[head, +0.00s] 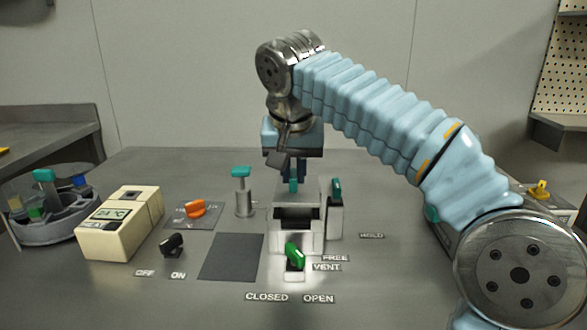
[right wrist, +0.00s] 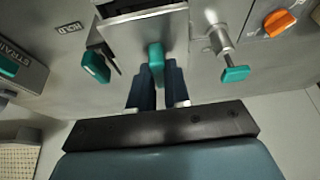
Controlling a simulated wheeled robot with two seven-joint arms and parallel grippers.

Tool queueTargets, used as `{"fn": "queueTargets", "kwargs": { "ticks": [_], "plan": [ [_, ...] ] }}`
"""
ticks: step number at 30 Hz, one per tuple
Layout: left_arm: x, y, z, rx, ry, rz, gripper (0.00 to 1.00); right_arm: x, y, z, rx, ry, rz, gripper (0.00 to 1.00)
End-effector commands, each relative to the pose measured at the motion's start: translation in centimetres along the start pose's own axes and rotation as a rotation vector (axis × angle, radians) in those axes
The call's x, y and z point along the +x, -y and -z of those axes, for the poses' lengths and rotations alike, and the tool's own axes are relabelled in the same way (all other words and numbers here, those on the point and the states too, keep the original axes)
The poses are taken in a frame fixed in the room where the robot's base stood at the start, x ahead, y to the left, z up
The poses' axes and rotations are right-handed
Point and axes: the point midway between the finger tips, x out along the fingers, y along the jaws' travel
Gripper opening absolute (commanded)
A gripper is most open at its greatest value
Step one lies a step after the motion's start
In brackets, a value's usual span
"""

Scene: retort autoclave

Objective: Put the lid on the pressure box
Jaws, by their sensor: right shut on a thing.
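The pressure box (head: 312,236) is a grey metal box in the middle of the bench, with a dark opening facing me. A grey metal lid (head: 311,186) with an upright teal handle shows at its top; the handle (right wrist: 156,57) is clear in the right wrist view. My right gripper (head: 293,180) points down from above and is shut on this handle, with a dark finger on each side. I cannot tell whether the lid rests on the box or hangs just above it. My left gripper is not in view.
A green-handled clamp (head: 336,190) stands close right of the box, a teal-topped plunger (head: 242,175) to its left. A green lever (head: 295,255) is in front. An orange knob (head: 195,208), black switch (head: 172,245) and cream meter (head: 120,222) lie left. The dark square (head: 231,257) is bare.

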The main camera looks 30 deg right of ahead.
Motion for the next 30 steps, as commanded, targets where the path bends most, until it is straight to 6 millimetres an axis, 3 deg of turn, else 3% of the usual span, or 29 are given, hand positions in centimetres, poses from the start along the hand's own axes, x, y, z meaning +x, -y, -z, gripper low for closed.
{"fn": "queueTargets", "kwargs": {
  "ticks": [30],
  "plan": [
    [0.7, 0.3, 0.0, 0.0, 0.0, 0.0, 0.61, 1.1, 0.0, -0.5, 0.0, -0.001, 0.001, 0.0]
  ]
}}
